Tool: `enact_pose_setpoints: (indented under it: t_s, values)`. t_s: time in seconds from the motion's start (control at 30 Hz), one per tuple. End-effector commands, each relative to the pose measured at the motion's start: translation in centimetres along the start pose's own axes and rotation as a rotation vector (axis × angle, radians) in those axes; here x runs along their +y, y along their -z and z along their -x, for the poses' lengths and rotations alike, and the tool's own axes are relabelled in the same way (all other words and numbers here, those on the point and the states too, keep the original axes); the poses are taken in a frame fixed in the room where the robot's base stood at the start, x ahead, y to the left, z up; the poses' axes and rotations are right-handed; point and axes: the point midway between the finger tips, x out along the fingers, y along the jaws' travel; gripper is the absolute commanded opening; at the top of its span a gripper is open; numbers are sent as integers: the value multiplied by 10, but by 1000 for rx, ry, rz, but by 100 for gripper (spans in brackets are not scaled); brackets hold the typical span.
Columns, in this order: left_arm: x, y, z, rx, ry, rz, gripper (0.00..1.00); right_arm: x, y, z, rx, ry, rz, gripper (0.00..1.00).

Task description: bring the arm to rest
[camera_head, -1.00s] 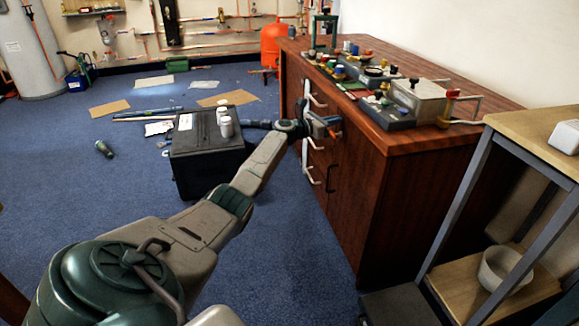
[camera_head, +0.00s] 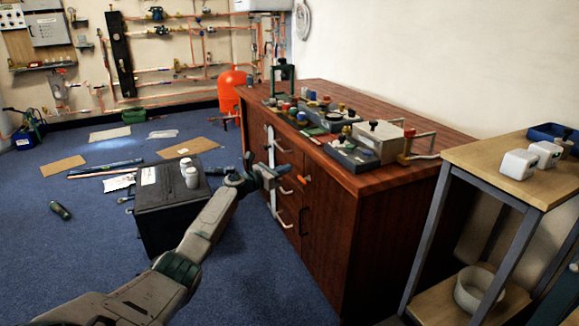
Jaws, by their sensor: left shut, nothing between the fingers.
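My left arm (camera_head: 190,245) reaches from the bottom left toward the wooden cabinet (camera_head: 335,235). My left gripper (camera_head: 284,172) is at the arm's far end, in front of the cabinet's drawer fronts, near the white handles. It is shut and holds nothing. I cannot tell whether it touches the drawer front. My right gripper is not in view.
A black box (camera_head: 160,232) with two white bottles stands left of the gripper. Valves and fittings (camera_head: 352,152) cover the cabinet top. A shelf unit (camera_head: 490,165) stands at the right.

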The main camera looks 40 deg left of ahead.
Motion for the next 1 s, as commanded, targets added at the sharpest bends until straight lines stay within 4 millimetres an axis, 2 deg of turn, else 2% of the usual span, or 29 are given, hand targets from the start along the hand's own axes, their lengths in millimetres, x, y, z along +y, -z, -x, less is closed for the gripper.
enact_pose_setpoints:
  t_s: [0.2,0.4,0.77,0.87,0.97,1.0]
  values:
    - [10,0,37,5,-2,-3,0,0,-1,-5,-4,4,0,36]
    - [16,1,62,4,-3,-3,0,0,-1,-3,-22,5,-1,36]
    - [17,1,69,3,-2,-4,0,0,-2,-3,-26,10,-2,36]
    - [7,8,64,17,-5,-60,0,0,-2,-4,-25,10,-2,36]
    - [-21,24,53,48,-22,-238,0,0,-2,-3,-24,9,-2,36]
    - [-37,31,48,62,-35,-346,0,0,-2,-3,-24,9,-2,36]
